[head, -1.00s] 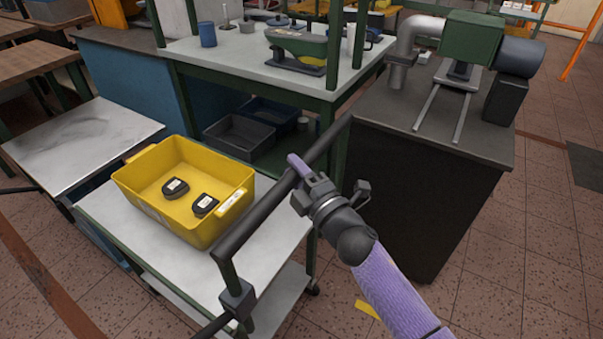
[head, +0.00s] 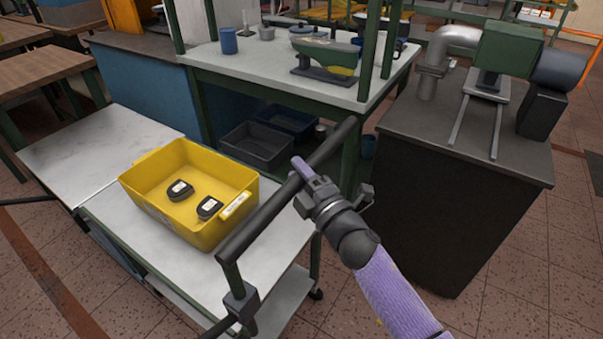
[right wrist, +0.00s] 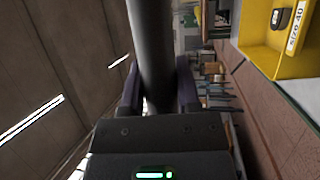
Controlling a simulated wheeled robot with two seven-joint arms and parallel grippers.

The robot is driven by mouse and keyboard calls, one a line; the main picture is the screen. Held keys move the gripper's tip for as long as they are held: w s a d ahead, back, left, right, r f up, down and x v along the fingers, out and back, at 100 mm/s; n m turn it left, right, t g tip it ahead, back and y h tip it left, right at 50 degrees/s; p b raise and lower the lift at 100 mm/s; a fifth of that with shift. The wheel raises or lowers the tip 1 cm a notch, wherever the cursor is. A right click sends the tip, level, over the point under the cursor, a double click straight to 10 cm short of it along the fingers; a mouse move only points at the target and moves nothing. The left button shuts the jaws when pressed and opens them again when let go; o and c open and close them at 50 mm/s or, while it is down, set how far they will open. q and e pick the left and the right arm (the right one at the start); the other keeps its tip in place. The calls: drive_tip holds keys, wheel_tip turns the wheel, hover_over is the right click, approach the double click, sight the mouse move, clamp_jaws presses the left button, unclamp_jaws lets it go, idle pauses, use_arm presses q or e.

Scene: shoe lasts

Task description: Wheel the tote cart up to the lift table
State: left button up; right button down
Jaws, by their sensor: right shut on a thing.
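The tote cart (head: 270,292) has a pale grey top and a dark push handle (head: 262,222) at its near right end. A yellow tote (head: 205,236) on it holds two dark pieces with white labels. My right gripper (head: 305,178) is shut on the handle bar, which also shows between the fingers in the right wrist view (right wrist: 152,55). The lift table (head: 95,145), with a scuffed metal top, stands just beyond the cart's far left end. The tote hides part of the border, and I cannot tell whether they touch. My left gripper is not in view.
A green-framed workbench (head: 270,75) stands behind the cart, with bins on its lower shelf. A dark machine cabinet (head: 455,200) with a green motor stands close right of my arm. Wooden tables (head: 50,58) are at the upper left. Tiled floor (head: 60,290) shows at the lower left.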

drive_tip(key=shift+a+r, duration=0.1)
drive_tip(key=shift+a, duration=0.1)
drive_tip(key=shift+c, duration=1.9)
unclamp_jaws()
drive_tip(key=shift+a, duration=0.1)
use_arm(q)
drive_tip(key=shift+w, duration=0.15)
use_arm(e)
drive_tip(key=shift+o, duration=0.3)
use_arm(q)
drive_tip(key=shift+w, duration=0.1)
use_arm(e)
drive_tip(key=shift+s+f, duration=0.2)
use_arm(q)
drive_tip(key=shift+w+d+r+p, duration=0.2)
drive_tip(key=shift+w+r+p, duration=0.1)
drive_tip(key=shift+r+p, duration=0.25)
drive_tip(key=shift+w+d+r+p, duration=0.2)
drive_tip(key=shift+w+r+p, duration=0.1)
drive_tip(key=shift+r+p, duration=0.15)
use_arm(e)
drive_tip(key=v, duration=0.9)
drive_tip(key=shift+d, duration=0.35)
